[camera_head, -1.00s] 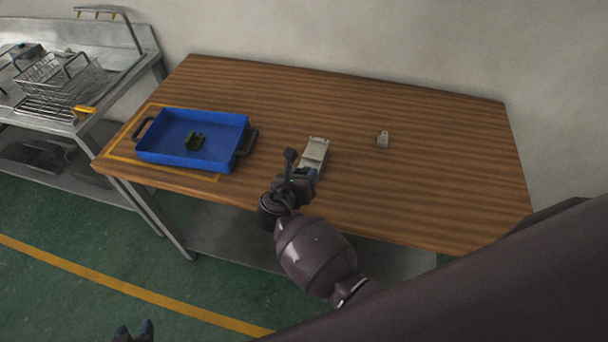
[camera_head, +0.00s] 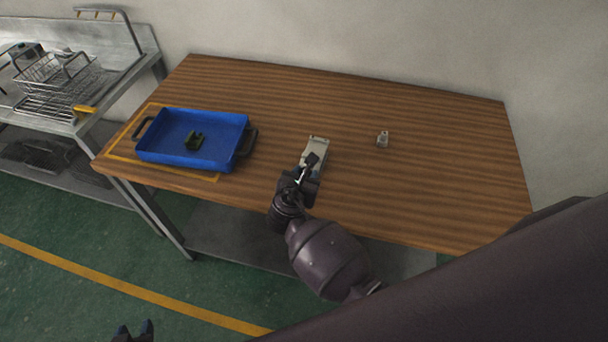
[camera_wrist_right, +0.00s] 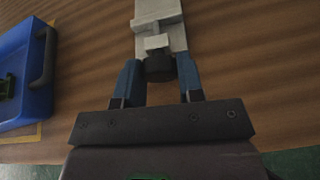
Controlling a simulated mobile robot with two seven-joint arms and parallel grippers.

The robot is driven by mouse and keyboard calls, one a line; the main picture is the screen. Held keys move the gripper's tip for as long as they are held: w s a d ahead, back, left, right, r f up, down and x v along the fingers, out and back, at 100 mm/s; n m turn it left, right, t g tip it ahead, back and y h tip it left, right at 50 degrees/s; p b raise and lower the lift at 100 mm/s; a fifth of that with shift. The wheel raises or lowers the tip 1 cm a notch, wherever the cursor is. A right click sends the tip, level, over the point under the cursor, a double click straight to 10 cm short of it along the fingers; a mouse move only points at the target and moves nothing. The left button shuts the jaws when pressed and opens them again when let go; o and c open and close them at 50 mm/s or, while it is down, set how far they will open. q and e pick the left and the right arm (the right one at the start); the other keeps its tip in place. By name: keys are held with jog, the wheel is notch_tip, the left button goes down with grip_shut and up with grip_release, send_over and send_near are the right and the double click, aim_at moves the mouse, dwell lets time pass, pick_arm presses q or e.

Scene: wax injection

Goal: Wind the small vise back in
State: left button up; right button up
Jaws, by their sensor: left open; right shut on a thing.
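The small vise (camera_head: 319,145), a pale grey metal block, lies on the wooden table right of the blue tray. In the right wrist view the vise body (camera_wrist_right: 158,12) is at the top, with a dark round knob (camera_wrist_right: 159,69) at its near end. My right gripper (camera_wrist_right: 160,72) has its blue fingers on both sides of this knob and is shut on it. In the head view my right gripper (camera_head: 308,172) partly covers the vise's near end. My left gripper (camera_head: 134,326) shows only its open fingertips at the bottom left, over the floor, empty and away from the table.
A metal bench with wire baskets (camera_head: 62,77) is at far left. The table's right side is clear.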

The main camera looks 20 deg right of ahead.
jog(key=shift+m+t+y, duration=0.3)
jog(key=shift+m, duration=0.5)
jog(key=o, duration=0.9)
jog(key=shift+o, duration=0.2)
jog(key=v, duration=1.1)
jog(key=shift+d, duration=0.2)
